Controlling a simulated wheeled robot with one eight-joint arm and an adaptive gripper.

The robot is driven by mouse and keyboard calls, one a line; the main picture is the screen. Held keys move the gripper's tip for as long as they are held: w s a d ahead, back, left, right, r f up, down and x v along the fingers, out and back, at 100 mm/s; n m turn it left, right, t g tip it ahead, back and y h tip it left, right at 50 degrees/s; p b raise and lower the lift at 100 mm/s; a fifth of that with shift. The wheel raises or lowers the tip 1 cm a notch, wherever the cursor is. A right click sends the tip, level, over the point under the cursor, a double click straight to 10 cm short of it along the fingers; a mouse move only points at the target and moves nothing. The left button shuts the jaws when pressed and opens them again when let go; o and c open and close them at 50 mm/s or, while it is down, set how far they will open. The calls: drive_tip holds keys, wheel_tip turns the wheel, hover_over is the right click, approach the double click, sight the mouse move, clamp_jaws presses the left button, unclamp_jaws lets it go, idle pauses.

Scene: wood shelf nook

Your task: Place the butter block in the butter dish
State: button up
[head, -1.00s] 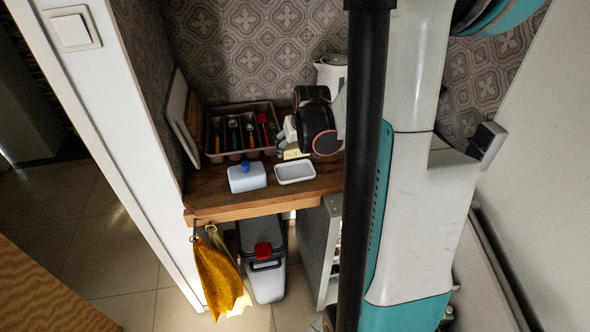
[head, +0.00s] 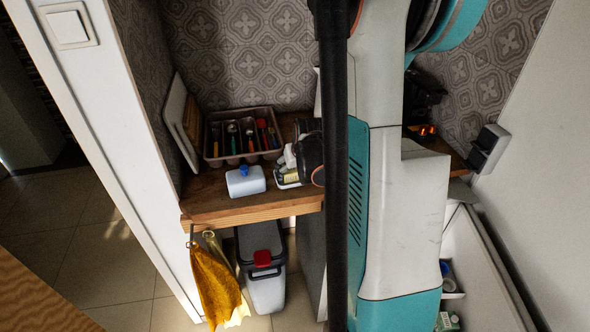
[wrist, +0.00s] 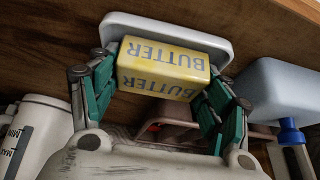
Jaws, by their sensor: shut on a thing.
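The yellow butter block (wrist: 165,68), marked BUTTER, is between my gripper's green fingers (wrist: 160,88) in the wrist view. My gripper is shut on it. The white butter dish (wrist: 175,29) shows directly behind the block, its rim reaching past it on both sides. I cannot tell whether the block touches the dish. In the head view my gripper (head: 290,166) is over the dish and hides most of it. A little yellow of the block shows there.
A cutlery tray (head: 213,149) with several utensils stands behind the lid. Boards (head: 181,122) lean on the left wall. The wooden counter's front edge (head: 245,212) is close to the dish. A white jug (wrist: 35,140) shows at lower left in the wrist view.

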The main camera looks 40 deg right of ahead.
drive_tip(key=o, duration=1.2)
drive_tip(key=shift+r, duration=0.2)
drive_tip(key=p+v, duration=0.4)
drive_tip(key=v, duration=0.7)
drive_tip(key=shift+s+r+p, duration=0.2)
drive_tip(key=shift+r+p, duration=0.1)
drive_tip(key=shift+r, duration=0.05)
